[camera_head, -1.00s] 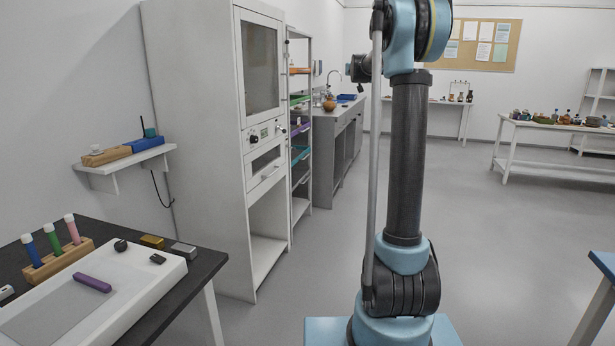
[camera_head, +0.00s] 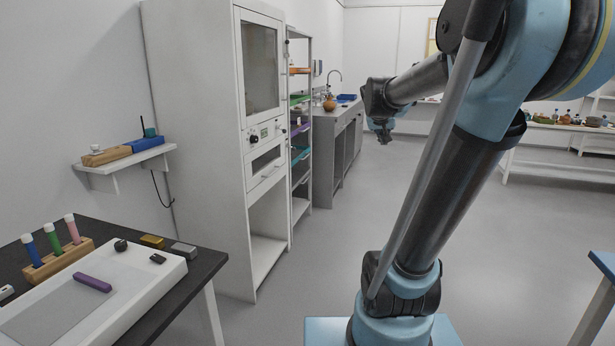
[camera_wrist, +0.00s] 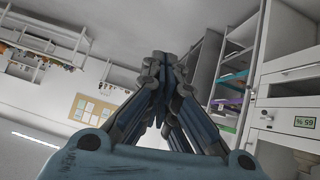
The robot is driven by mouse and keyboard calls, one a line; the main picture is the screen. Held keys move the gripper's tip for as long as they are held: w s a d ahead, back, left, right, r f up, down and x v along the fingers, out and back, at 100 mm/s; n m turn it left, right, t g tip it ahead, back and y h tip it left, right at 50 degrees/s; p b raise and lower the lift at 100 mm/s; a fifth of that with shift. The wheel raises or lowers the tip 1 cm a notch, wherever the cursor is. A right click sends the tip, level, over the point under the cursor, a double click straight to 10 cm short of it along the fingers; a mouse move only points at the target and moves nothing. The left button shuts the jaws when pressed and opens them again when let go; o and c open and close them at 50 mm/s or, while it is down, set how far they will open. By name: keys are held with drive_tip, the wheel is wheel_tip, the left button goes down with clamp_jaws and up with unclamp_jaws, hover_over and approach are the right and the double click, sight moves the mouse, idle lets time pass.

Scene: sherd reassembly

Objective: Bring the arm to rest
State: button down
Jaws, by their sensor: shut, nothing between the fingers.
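My gripper (camera_head: 384,137) hangs at the end of my arm in the middle of the head view, in the air above the open floor. It is small and dark there. In the wrist view my gripper (camera_wrist: 160,62) reaches forward with its fingers together and nothing between them. It touches nothing. My arm leans to the right in the head view, with the forearm pointing left toward the sink counter.
A tall white cabinet (camera_head: 205,130) and a shelf rack (camera_head: 300,150) stand at the left. A dark table (camera_head: 190,268) with a white tray (camera_head: 140,290) is front left. A blue-topped table (camera_head: 605,262) edges in at right. The middle floor is clear.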

drive_tip(key=s+a+f+n+g+y, duration=0.1)
drive_tip(key=s+a+f+g+y, duration=0.1)
drive_tip(key=s+f, duration=1)
drive_tip(key=s+a+f+n+g+y, duration=0.2)
drive_tip(key=s+a+f+g, duration=0.3)
drive_tip(key=s+f, duration=0.8)
drive_tip(key=s, duration=0.7)
drive_tip(key=shift+a, duration=0.2)
drive_tip(key=shift+w+f, duration=0.15)
drive_tip(key=shift+w, duration=0.35)
